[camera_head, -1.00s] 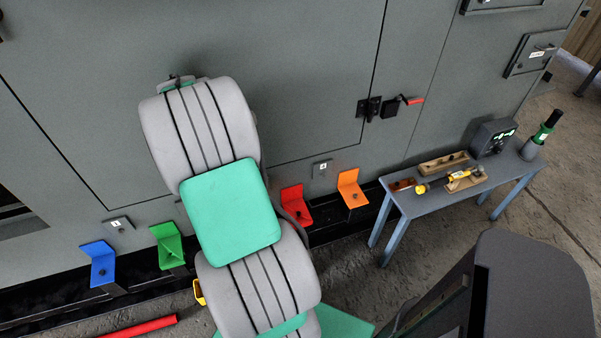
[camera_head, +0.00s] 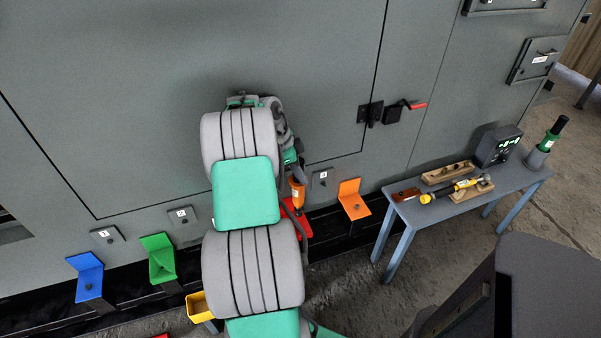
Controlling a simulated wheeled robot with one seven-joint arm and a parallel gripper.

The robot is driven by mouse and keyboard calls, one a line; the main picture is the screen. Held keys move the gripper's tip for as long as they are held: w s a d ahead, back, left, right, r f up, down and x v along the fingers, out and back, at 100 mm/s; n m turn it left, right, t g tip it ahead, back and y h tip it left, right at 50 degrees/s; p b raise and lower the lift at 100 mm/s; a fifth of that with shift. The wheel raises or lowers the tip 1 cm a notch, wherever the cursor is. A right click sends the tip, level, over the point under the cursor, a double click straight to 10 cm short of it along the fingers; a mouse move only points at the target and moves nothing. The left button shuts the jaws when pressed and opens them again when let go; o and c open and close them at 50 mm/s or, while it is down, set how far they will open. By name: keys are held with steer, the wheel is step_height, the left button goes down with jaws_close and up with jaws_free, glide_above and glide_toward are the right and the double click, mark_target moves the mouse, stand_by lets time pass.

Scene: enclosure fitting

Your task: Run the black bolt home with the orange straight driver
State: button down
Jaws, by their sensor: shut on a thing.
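The orange straight driver (camera_head: 298,196) stands roughly upright just right of my arm, over the red bracket (camera_head: 304,228) at the foot of the enclosure. My gripper (camera_head: 296,178) is shut on its upper part; the fingers are small and partly hidden behind my arm. The driver's lower end is at the red bracket, but I cannot tell whether it touches a bolt. I cannot make out the black bolt there; my arm and the driver cover part of that bracket.
Blue (camera_head: 87,277), green (camera_head: 159,258) and orange (camera_head: 353,199) brackets line the enclosure's foot. A yellow bin (camera_head: 197,308) sits low beside my arm. The grey table (camera_head: 410,213) at right holds wooden racks, a yellow-handled tool (camera_head: 467,183), a dark box and a green tool. A red-handled latch (camera_head: 416,105) juts out.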

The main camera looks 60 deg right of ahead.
mark_target(300, 192)
steer(key=shift+f+b, duration=1.9)
steer(key=shift+f, duration=0.95)
steer(key=shift+w, duration=0.15)
steer(key=shift+f+b, duration=1.15)
steer(key=shift+b, duration=0.15)
stand_by(0.5)
steer(key=shift+a+f+b, duration=0.25)
steer(key=shift+f+b, duration=0.05)
steer(key=shift+f, duration=0.1)
stand_by(0.9)
steer(key=shift+d+r+p, duration=0.2)
steer(key=shift+r+p, duration=1.65)
steer(key=shift+r, duration=1.4)
